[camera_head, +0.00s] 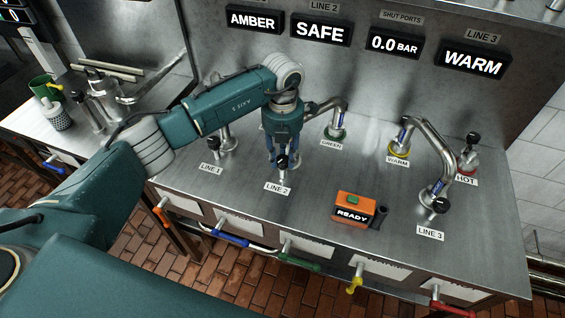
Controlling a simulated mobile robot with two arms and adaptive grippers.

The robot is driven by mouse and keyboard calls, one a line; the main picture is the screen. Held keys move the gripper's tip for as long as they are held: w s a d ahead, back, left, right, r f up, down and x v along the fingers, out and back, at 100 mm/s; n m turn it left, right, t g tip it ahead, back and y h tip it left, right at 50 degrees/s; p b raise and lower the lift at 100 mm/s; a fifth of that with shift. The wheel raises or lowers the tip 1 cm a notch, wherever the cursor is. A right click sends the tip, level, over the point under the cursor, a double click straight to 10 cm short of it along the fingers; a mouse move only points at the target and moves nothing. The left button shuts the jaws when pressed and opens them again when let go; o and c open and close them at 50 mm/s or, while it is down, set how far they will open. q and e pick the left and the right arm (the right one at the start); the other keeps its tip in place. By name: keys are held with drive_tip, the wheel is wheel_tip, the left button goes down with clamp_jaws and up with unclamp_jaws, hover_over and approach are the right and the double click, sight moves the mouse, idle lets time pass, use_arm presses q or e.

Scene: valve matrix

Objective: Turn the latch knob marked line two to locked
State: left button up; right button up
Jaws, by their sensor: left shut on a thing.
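The latch knob (281,163) at the LINE 2 label (278,187) is a small black knob on a metal stem, standing on the steel counter. My left gripper (282,154) points down over it and is shut on it, fingers on either side. The fingers hide part of the knob, and I cannot read its turn position. A wall display (320,30) under a LINE 2 tag reads SAFE. My right gripper is not in view.
Another bent pipe (430,140) and the LINE 3 knob (440,206) are to the right. An orange READY box (355,206) sits on the counter. Coloured handles line the front edge.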

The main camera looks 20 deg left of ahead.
use_arm(q)
drive_tip(key=m+b, duration=0.7)
drive_tip(key=shift+w+f, duration=0.1)
drive_tip(key=shift+f, duration=0.05)
drive_tip(key=m+b, duration=0.3)
drive_tip(key=shift+m, duration=0.3)
drive_tip(key=shift+d+r+m+b, duration=0.1)
drive_tip(key=shift+r+m+b, duration=0.1)
drive_tip(key=shift+m+b, duration=0.65)
drive_tip(key=shift+m, duration=0.45)
drive_tip(key=o, duration=1.1)
drive_tip(key=shift+o, duration=0.3)
